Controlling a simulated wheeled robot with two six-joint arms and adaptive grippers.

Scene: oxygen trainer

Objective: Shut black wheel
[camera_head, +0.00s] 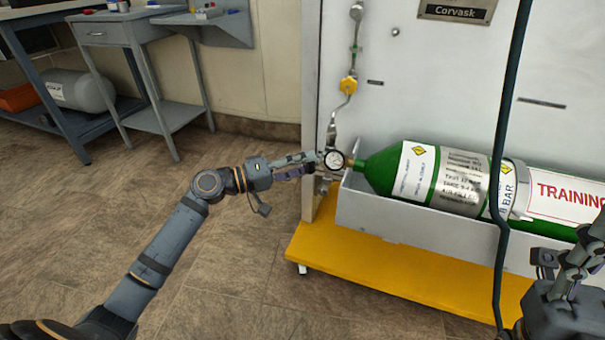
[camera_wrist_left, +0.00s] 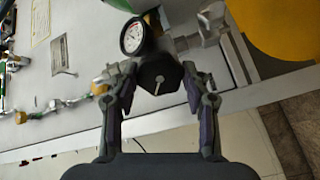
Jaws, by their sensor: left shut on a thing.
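The black wheel (camera_wrist_left: 160,76) shows in the left wrist view as a dark, faceted knob with a pale mark on its face. My left gripper (camera_wrist_left: 159,98) has its two fingers on either side of the wheel and is shut on it. In the head view my left gripper (camera_head: 312,163) reaches from the left to the valve end of the green cylinder (camera_head: 375,168), and the wheel is hidden there. A round white gauge (camera_head: 334,160) sits beside the fingertips; it also shows in the left wrist view (camera_wrist_left: 133,37). My right gripper (camera_head: 570,265) is at the right edge, its fingers unclear.
The cylinder lies in a grey trough on a yellow base (camera_head: 400,275). A yellow fitting (camera_head: 348,86) is on the pipe above. A dark hose (camera_head: 503,200) hangs in front of the cylinder. A grey workbench (camera_head: 130,35) stands at back left. The floor at left is clear.

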